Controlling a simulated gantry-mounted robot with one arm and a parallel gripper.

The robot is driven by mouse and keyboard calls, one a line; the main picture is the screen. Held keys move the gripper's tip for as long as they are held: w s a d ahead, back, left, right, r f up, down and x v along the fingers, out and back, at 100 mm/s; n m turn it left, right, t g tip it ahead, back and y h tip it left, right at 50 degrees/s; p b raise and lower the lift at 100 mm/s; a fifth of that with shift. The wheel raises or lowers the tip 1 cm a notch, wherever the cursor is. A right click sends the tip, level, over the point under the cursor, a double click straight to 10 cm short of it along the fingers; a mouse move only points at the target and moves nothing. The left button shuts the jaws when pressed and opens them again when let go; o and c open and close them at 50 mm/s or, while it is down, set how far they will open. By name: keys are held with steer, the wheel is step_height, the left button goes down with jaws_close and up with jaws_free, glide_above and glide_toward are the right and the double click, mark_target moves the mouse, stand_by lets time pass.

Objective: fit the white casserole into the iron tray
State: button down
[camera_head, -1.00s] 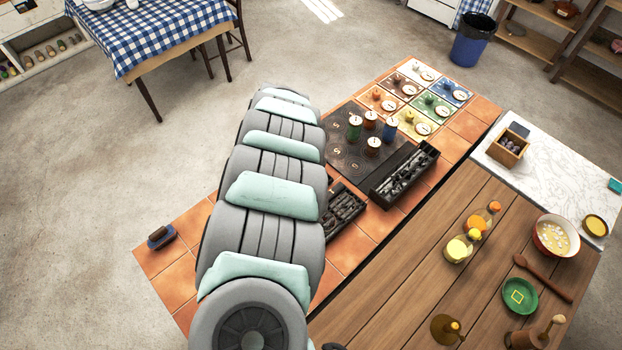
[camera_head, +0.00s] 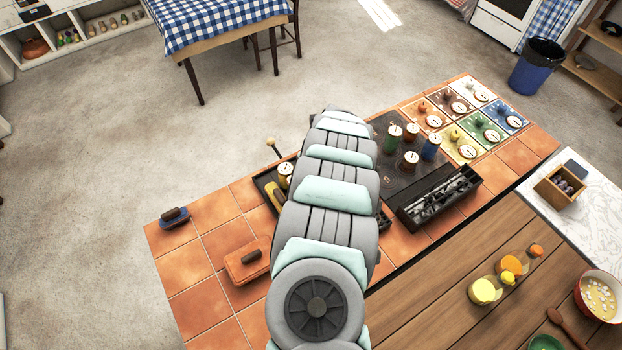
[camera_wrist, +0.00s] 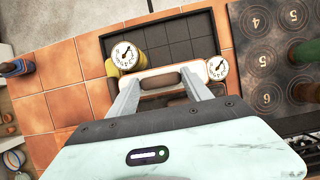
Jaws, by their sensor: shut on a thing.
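My gripper (camera_wrist: 158,84) is shut on the white casserole (camera_wrist: 150,85), a pale block with a brown handle, in the wrist view. The casserole is over or at the near side of the iron tray (camera_wrist: 180,38), a dark tray with a gridded floor; I cannot tell whether it touches the floor. The tray also shows in the head view (camera_head: 263,182), partly behind my arm, which hides the gripper and casserole there. A yellow canister (camera_wrist: 127,58) with a dial top is just left of the casserole, and another dial-topped piece (camera_wrist: 218,69) is just right.
Orange (camera_head: 247,261) and blue (camera_head: 175,216) handled blocks lie on the terracotta tiles to the left. A dark stove plate (camera_wrist: 268,50) with canisters stands right of the tray. A long black box (camera_head: 436,198) lies nearby. Tiles between the blocks are clear.

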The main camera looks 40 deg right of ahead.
steer(key=shift+f, duration=1.95)
step_height(320, 180, down, 2)
steer(key=shift+d+f, duration=0.1)
steer(key=shift+f, duration=0.55)
steer(key=shift+f, duration=0.1)
steer(key=shift+f, duration=0.1)
steer(key=shift+c, duration=2.2)
jaws_free()
